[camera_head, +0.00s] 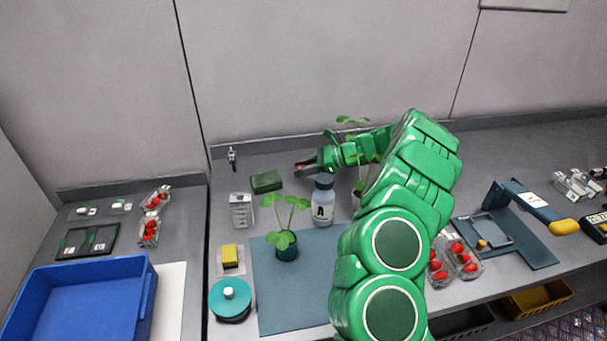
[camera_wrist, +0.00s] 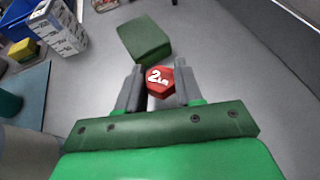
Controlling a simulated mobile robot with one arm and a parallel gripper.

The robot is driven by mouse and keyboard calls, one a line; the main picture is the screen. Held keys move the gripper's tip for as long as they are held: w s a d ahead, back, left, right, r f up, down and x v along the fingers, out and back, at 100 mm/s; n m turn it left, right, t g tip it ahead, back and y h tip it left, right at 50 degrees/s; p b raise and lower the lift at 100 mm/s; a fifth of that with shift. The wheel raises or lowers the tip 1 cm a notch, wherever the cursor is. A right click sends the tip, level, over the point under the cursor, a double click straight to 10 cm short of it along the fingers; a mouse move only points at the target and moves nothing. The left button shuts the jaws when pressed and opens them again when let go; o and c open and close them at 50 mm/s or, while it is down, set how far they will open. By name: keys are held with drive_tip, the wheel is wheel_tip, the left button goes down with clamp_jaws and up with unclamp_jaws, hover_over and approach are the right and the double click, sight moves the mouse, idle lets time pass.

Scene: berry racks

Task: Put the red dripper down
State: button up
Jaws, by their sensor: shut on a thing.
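The red dripper (camera_wrist: 160,83) carries a white "2" marking and sits between the two grey fingers of my gripper (camera_wrist: 159,72) in the wrist view. My gripper is shut on it. In the head view my gripper (camera_head: 307,168) is over the back of the grey bench, and only a small bit of red shows at its tip. I cannot tell whether the dripper touches the bench. A dark green block (camera_wrist: 145,39) lies just beyond the fingers, apart from them; it also shows left of my gripper in the head view (camera_head: 266,182).
A bottle marked A (camera_head: 323,203) stands below my gripper in the picture. A white box (camera_head: 241,211), a potted seedling (camera_head: 287,246) on a blue-grey mat (camera_head: 270,308) and a teal round pot (camera_head: 230,300) are nearby. Bare bench (camera_wrist: 230,70) lies right of the block in the wrist view.

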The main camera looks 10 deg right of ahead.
drive_tip(key=shift+f, duration=1.25)
drive_tip(key=shift+f, duration=0.1)
drive_tip(key=o, duration=1)
